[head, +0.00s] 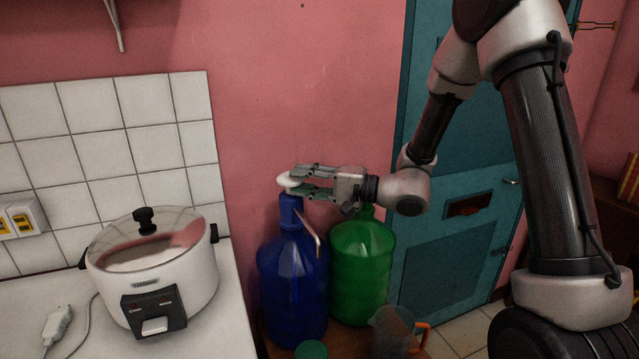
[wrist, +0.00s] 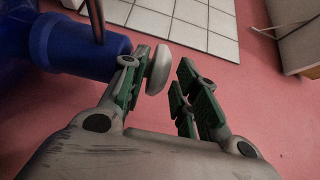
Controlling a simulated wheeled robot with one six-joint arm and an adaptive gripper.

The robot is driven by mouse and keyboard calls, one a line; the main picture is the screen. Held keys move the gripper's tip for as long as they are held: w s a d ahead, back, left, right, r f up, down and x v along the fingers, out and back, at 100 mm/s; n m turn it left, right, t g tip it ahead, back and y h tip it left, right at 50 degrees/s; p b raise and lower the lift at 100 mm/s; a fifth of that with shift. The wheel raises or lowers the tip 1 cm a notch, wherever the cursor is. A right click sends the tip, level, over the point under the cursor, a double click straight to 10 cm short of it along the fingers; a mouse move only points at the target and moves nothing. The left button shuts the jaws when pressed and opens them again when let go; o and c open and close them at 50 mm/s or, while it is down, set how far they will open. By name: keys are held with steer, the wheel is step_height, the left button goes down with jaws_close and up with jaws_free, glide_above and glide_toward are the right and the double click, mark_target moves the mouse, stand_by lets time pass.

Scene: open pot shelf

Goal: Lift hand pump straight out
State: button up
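The hand pump sits on the neck of the blue water jug (head: 290,285). Its white knob (head: 287,183) is on top and its thin spout (head: 308,226) slants down to the right. My gripper (head: 300,181) reaches in from the right at knob height. In the wrist view, my gripper (wrist: 166,66) has its fingers spread. The white knob (wrist: 158,69) is between them, close to the left finger, with a clear gap to the right finger. The left finger hides where the knob meets the blue neck (wrist: 85,50).
A green jug (head: 362,262) stands just right of the blue one, below my wrist. A clear pitcher with an orange handle (head: 393,330) and a green lid (head: 311,350) are in front. A rice cooker (head: 150,270) is on the left counter. The wall is close behind.

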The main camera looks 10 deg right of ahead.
steer(key=shift+x, duration=1.65)
steer(key=shift+c, duration=0.4)
jaws_close()
